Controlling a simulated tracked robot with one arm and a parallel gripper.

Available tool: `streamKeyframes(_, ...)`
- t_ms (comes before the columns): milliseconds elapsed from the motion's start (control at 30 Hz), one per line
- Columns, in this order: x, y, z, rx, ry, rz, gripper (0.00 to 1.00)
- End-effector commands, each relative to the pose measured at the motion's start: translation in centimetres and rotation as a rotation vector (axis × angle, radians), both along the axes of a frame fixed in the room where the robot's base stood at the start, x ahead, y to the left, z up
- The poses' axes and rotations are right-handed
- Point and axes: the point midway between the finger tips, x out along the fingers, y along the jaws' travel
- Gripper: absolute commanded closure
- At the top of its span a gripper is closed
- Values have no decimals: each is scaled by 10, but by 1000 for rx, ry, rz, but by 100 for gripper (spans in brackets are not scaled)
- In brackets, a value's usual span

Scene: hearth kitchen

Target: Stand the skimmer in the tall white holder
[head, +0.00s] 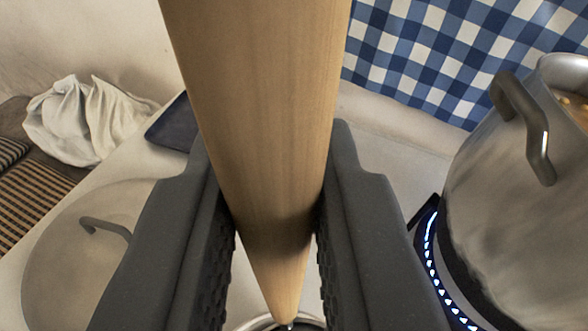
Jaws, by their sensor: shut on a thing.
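My gripper (277,225) is shut on the wooden handle of the skimmer (255,110). The handle is pale and tapers downward between the two dark finger pads. Its upper end runs out of the top of the view. At its lower tip a bit of metal shows, with part of a metal rim (262,322) at the bottom edge. Most of what lies below the tip is cut off, so I cannot tell the skimmer's head clearly. I do not see the tall white holder.
A large steel pot (520,210) with a side handle stands at right by a glowing blue ring (433,265). A round lid (75,265) lies at left on the pale counter (385,160). A dark tray (173,127), a crumpled white cloth (85,120) and a blue checked cloth (460,50) are behind.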

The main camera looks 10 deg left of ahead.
Motion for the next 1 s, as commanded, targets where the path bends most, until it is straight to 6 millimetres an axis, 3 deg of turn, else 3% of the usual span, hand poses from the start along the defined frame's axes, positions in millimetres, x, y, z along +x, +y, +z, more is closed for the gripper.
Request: streamKeyframes(1000, -2, 4, -71, 0, 0, 1, 100)
